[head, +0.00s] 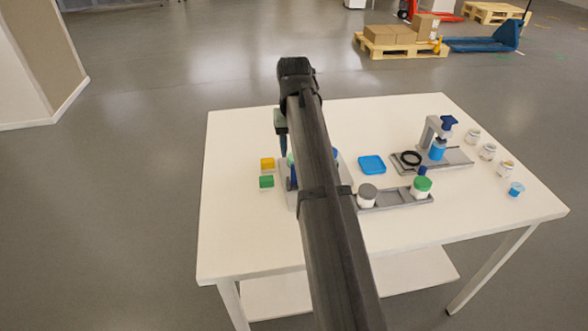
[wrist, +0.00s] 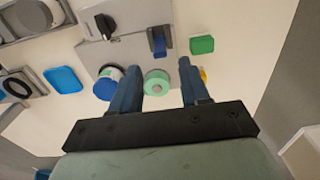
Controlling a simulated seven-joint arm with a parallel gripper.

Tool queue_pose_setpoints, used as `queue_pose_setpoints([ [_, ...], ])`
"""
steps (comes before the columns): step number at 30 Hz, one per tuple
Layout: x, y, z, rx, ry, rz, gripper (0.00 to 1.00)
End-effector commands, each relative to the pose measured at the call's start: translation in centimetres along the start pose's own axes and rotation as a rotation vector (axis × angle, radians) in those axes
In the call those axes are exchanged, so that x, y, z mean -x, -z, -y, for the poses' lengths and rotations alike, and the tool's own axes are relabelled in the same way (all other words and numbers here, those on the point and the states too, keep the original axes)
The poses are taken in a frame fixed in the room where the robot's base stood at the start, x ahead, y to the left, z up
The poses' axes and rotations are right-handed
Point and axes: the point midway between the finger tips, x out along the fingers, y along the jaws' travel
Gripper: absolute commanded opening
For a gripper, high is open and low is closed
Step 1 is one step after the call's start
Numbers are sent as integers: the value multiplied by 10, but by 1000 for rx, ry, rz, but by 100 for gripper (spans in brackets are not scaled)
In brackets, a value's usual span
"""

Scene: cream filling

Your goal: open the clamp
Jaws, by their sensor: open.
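A grey plate (wrist: 128,48) in the wrist view carries a black knob (wrist: 104,26) and a blue lever on a grey bracket (wrist: 158,42). The lever looks like the clamp, but I cannot be sure. My gripper (wrist: 158,67) is open, its two blue fingers apart. A mint-green round part (wrist: 157,82) shows between the fingers; I cannot tell its depth. The lever appears just beyond the fingertips in the picture, apart from them. In the head view my gripper (head: 284,142) points down over this fixture (head: 285,183), which my arm mostly hides.
A green block (wrist: 202,44) lies beside the plate; a yellow block (head: 267,164) is near it. A blue tray (head: 371,165), a rack with a green-lidded jar (head: 422,187), a press (head: 434,133) and several small jars stand to the right. The table's left side is clear.

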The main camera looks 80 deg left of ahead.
Motion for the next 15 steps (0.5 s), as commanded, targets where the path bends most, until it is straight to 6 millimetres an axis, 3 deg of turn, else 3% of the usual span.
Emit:
queue_pose_setpoints([
  [6,-40,-1,0,0,0,3,46],
  [15,-74,0,0,0,0,1,46],
])
